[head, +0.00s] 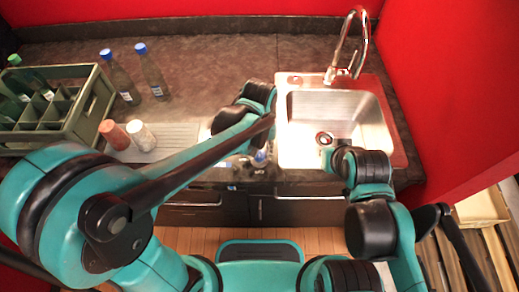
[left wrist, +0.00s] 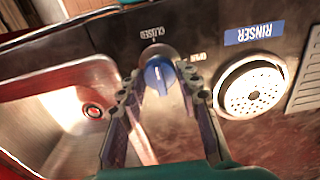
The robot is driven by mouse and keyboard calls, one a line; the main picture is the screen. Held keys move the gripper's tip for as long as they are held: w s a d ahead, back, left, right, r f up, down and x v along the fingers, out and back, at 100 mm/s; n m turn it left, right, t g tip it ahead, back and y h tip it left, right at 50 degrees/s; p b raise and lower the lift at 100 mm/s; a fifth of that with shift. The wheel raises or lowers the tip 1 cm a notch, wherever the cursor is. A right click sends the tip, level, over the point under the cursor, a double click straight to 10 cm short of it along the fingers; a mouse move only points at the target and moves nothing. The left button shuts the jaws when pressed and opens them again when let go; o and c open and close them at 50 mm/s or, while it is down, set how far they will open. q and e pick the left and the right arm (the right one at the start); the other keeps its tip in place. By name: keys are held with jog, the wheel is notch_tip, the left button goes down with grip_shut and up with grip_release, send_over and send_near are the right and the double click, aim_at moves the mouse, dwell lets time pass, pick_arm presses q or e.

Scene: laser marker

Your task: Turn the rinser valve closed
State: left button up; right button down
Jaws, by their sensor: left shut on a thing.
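The rinser valve is a small knob (left wrist: 158,74) with a blue face, set in a metal panel in the left wrist view. The word CLOSED stands just above it, and a partly hidden label stands to its right. My left gripper (left wrist: 160,95) is shut on the knob, with one finger on each side. In the head view my left arm reaches over the counter beside the sink, and its fingers and the knob are not clear there. My right arm ends at the sink's front right edge in the head view; its fingers cannot be made out.
The round perforated rinser (left wrist: 252,88) sits right of the knob, under a blue RINSER label. The metal sink (head: 340,112) has a tall faucet (head: 345,50). A green bottle crate (head: 88,112), blue-capped bottles (head: 153,75) and two shakers (head: 114,134) stand on the left.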

dwell(0.5)
pick_arm(q)
jog(key=o, duration=1.2)
notch_tip(320, 180, up, 12)
jog(key=shift+f, duration=0.1)
jog(key=s+a+f+t, duration=0.1)
jog(key=a+t, duration=0.1)
jog(key=a, duration=0.4)
jog(key=s+a+f+t, duration=0.1)
jog(key=s+a+t, duration=0.1)
jog(key=a, duration=0.4)
jog(key=s+a+f+t, duration=0.2)
jog(key=a+t, duration=0.1)
jog(key=a, duration=0.2)
jog(key=shift+s+a+f+b, duration=0.1)
jog(key=shift+s+a+b, duration=0.1)
jog(key=shift+a+b, duration=0.2)
